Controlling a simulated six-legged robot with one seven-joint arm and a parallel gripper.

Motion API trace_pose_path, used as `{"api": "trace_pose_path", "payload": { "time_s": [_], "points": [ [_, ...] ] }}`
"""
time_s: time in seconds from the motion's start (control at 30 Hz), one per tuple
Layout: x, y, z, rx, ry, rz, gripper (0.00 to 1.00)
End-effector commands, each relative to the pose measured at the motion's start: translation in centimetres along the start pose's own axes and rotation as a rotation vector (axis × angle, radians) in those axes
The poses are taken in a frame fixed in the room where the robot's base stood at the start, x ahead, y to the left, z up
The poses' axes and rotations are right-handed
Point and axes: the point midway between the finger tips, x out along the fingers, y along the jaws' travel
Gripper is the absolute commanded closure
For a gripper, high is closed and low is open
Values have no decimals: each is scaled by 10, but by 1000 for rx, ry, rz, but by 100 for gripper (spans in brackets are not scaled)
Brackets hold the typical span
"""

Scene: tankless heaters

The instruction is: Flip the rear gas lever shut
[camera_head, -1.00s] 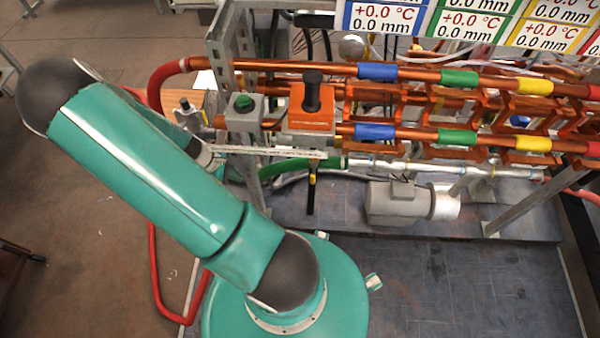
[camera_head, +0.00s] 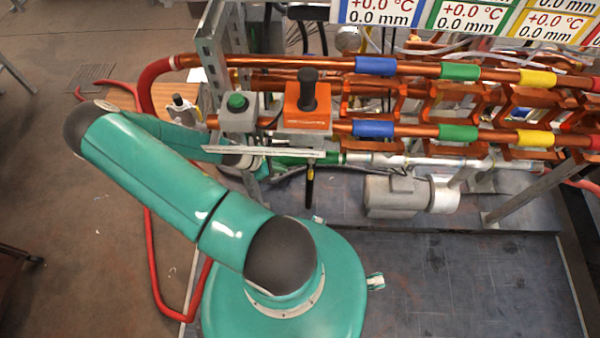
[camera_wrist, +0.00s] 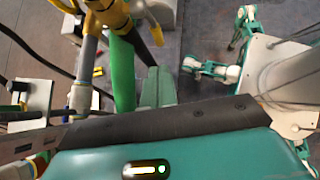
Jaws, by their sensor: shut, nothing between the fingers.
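A black lever (camera_head: 310,190) hangs down below the pipes in the head view, with a small yellow part at its top. In the wrist view a yellow valve fitting (camera_wrist: 105,14) with a black handle (camera_wrist: 152,28) shows at the top. I cannot tell for certain whether this handle is the rear gas lever. My gripper (camera_wrist: 158,76) points toward the fitting, its two grey-green fingers shut together and empty, a little below the handle in the picture. A green pipe (camera_wrist: 122,72) runs just left of the fingers. In the head view my fingers cannot be made out behind the pipework.
An orange box with a black knob (camera_head: 308,95) and a grey box with a green button (camera_head: 238,110) stand above my wrist. Copper pipes (camera_head: 420,68) run to the right. A grey motor (camera_head: 395,195) sits on the dark base. Red hose (camera_head: 150,270) lies at the left.

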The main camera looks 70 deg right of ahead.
Motion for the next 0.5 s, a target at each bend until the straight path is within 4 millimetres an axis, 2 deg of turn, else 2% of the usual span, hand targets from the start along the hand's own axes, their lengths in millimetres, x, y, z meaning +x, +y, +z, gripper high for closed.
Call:
{"api": "trace_pose_path", "payload": {
  "time_s": [0.13, 0.23, 0.5],
  "points": [
    [4, 0, 0, 0, 0, 0, 100],
    [14, 0, 0, 0, -2, -2, 100],
    [63, 2, 0, 0, -3, -3, 100]
  ]
}}
